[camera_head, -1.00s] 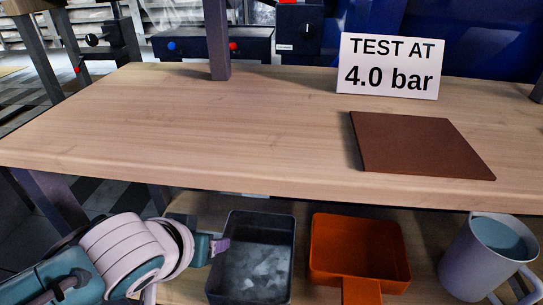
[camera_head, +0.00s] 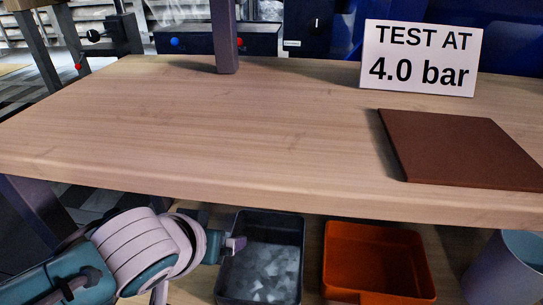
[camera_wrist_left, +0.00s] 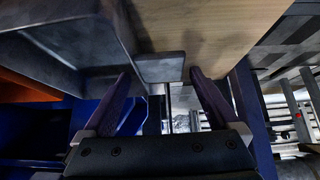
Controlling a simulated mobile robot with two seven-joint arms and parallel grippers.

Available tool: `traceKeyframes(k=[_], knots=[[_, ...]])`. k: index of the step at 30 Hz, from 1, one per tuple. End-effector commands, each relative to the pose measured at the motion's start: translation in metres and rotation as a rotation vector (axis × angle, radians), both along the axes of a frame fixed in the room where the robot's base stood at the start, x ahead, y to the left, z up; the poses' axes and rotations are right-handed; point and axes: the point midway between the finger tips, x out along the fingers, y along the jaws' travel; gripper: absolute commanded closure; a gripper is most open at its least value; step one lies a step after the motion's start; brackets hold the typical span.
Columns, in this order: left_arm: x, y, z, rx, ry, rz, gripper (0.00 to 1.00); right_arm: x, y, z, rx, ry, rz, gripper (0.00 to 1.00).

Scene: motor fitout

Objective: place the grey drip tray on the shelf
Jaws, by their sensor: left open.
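The grey drip tray (camera_head: 230,285) is a dark, open rectangular box below the worktop in the head view, with a mottled grey inside. My left gripper (camera_head: 238,244) is at its left rim. In the left wrist view the tray wall (camera_wrist_left: 95,30) fills the upper left, and a short grey tab (camera_wrist_left: 160,67) sticks out from it. The open fingers (camera_wrist_left: 160,77) stand one on each side of this tab, with visible gaps. My right gripper is not in view.
An orange tray (camera_head: 376,255) stands right of the grey one, and a grey-blue jug (camera_head: 497,270) is further right.

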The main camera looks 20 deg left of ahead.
Motion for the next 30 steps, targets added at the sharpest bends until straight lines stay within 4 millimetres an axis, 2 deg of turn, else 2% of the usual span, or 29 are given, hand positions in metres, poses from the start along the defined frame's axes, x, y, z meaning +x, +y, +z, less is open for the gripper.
traceKeyframes(k=[5, 9, 15, 21, 30], knots=[[-0.013, -0.004, 0.023, -0.003, 0.001, 0.0, 0.06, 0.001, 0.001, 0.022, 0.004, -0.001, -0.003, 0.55], [-0.033, -0.008, 0.05, -0.003, 0.001, 0.0, 0.06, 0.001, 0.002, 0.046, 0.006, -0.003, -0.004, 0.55], [-0.057, -0.013, 0.08, -0.001, 0.001, 0.001, 0.06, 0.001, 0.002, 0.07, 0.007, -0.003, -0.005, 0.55], [-0.07, -0.016, 0.094, 0.0, -0.001, 0.001, 0.06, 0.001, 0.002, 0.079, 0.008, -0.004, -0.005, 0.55], [-0.072, -0.016, 0.093, 0.0, -0.001, 0.001, 0.06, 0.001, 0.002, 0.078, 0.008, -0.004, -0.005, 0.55]])
